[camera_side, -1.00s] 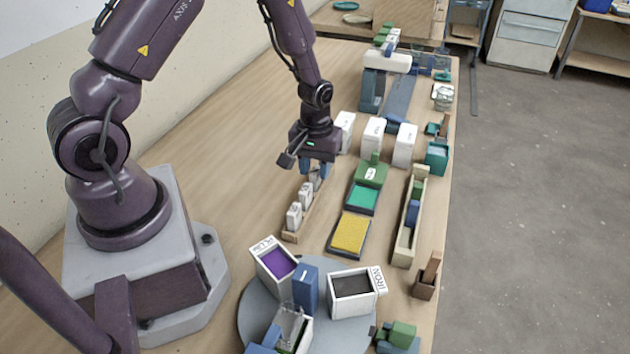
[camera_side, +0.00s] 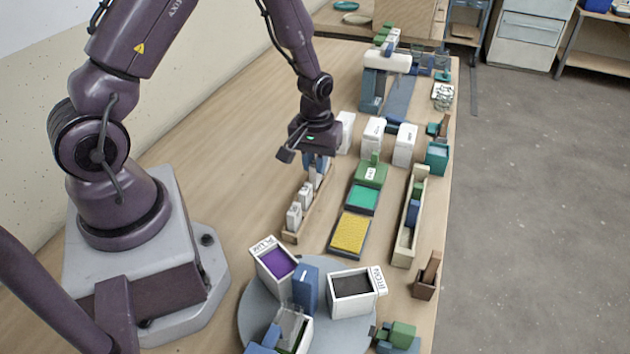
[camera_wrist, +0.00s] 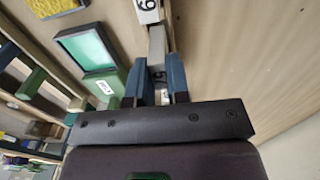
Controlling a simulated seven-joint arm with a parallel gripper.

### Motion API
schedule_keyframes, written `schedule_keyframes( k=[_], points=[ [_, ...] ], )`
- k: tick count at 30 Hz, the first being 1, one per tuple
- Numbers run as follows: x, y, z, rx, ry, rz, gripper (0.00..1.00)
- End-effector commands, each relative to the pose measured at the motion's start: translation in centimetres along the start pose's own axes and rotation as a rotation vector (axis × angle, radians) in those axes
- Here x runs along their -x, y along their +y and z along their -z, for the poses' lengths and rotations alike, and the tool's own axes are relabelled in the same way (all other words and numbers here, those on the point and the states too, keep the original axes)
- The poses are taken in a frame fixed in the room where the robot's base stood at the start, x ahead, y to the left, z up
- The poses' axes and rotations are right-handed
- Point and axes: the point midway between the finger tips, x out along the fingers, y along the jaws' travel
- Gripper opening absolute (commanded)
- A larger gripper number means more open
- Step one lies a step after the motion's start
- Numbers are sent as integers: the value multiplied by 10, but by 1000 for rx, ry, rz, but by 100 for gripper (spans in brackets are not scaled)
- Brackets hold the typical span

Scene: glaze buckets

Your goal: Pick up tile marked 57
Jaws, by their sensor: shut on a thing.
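My gripper (camera_side: 317,166) is above the far end of a narrow wooden rack (camera_side: 291,238). In the wrist view its two blue fingers (camera_wrist: 158,80) are shut on a pale grey-white tile (camera_wrist: 157,45). The held tile also shows below the fingers in the side view (camera_side: 316,178); I cannot read its number or tell whether its lower end is clear of the rack. Other white tiles stand in the rack nearer the front, one at the near end (camera_side: 294,215). A tile with a partly visible number (camera_wrist: 148,6) shows beyond the held one.
A green pad (camera_side: 362,198) and a yellow pad (camera_side: 349,233) lie right of the rack. White boxes (camera_side: 374,137) stand behind. A round grey platform (camera_side: 252,318) with bins is at the front. A long wooden tray (camera_side: 402,252) lies at right. The table left of the rack is clear.

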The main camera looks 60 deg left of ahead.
Motion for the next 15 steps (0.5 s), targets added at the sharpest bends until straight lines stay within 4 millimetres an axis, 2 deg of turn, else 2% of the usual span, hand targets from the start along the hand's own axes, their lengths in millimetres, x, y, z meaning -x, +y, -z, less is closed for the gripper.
schedule_keyframes(
  k=[15],
  points=[
    [47, 0, 0, -1, 1, -1, 0]
  ],
)
